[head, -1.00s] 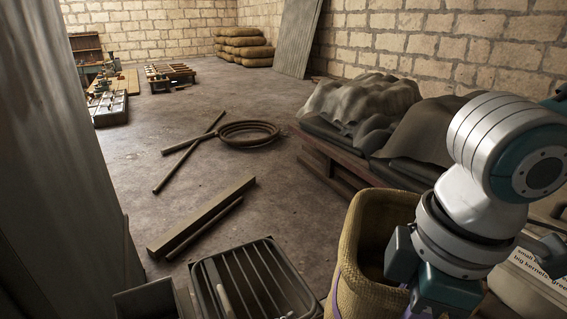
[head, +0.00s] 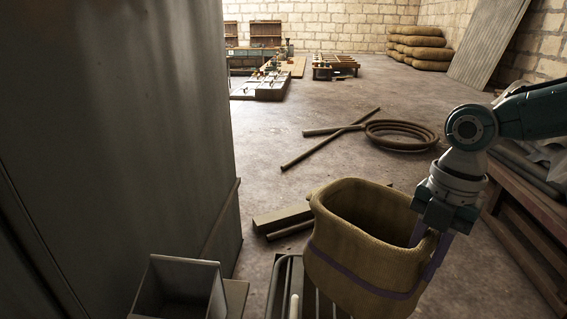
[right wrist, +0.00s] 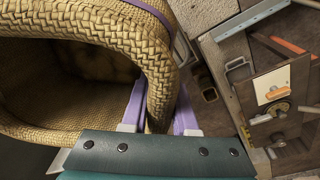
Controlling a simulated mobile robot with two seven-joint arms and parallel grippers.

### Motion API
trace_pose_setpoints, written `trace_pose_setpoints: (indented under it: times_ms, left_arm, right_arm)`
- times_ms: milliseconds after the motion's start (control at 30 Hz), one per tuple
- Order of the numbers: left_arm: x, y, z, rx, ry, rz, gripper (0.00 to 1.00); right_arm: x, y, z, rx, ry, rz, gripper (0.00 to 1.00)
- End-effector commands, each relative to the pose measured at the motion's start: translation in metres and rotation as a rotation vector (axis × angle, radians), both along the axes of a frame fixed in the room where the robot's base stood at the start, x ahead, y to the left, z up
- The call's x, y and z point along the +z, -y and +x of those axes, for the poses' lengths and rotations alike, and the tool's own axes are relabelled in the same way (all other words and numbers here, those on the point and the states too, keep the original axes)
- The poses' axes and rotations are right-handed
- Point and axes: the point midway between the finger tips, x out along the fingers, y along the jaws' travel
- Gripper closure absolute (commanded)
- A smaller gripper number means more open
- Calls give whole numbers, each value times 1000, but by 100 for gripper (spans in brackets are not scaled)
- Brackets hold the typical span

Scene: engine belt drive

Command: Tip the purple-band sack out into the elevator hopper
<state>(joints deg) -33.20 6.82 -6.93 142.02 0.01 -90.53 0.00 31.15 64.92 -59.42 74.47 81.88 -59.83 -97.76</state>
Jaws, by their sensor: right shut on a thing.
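The purple-band sack (head: 350,250) is a woven tan, open-mouthed sack with a purple band around its side. It is roughly upright, its mouth tilted a little toward me. My right gripper (head: 427,245) is shut on the right side of its rim; in the right wrist view the sack's wall (right wrist: 160,75) is between the two purple fingers (right wrist: 162,105). The sack's inside is dark, and I cannot tell how full it is. An open grey metal box (head: 180,290), apparently the elevator hopper, stands at the lower left, apart from the sack. My left gripper is not in view.
A tall grey metal casing (head: 120,130) fills the left. A barred frame (head: 285,290) is partly hidden below the sack. A beam (head: 283,218), poles and a coiled hose (head: 400,134) lie on the floor behind. A wooden pallet stack (head: 530,220) stands right.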

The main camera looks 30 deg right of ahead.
Motion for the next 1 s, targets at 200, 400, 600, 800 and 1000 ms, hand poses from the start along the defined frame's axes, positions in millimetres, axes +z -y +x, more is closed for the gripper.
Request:
trace_pose_setpoints:
  times_ms: [200, 400, 600, 800, 1000]
  left_arm:
    - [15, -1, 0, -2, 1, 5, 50]
    - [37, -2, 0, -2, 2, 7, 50]
    - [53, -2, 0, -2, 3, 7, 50]
    - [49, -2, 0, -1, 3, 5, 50]
    - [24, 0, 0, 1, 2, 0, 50]
  right_arm:
    - [5, 2, 1, 13, 9, -51, 100]
    - [8, 3, 1, 15, 32, -162, 100]
    - [6, 5, 2, 17, 66, -331, 100]
    - [3, 8, 3, 18, 111, -554, 100]
    - [-9, 7, 3, 13, 153, -758, 100]
